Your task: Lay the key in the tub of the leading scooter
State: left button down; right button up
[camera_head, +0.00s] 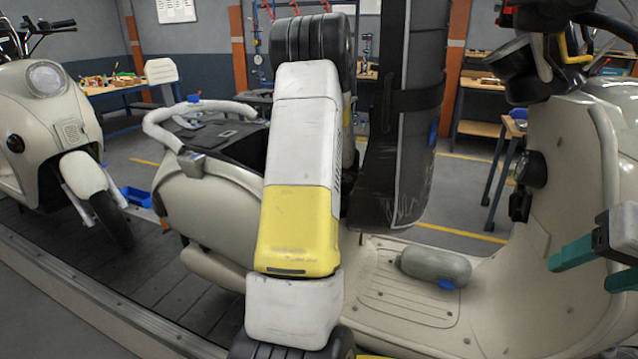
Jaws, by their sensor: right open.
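The near cream scooter (400,295) faces right, and its dark seat (395,150) appears to stand raised. Behind my arm, a dark recess (240,147) shows in its rear body, with a small light spot in it that I cannot identify. I cannot make out a key anywhere. My right gripper (592,267) is at the right edge beside the scooter's front shield, its teal fingers apart and nothing seen between them. My left gripper is not in view. My white and yellow arm link hides the middle of the scooter.
A grey canister (435,265) lies on the near scooter's footboard. A second cream scooter (40,120) stands at the left on the slat conveyor (135,272). A blue bin (137,197) sits beyond. Handlebars and mirror (545,60) crowd the upper right. Workbenches line the back.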

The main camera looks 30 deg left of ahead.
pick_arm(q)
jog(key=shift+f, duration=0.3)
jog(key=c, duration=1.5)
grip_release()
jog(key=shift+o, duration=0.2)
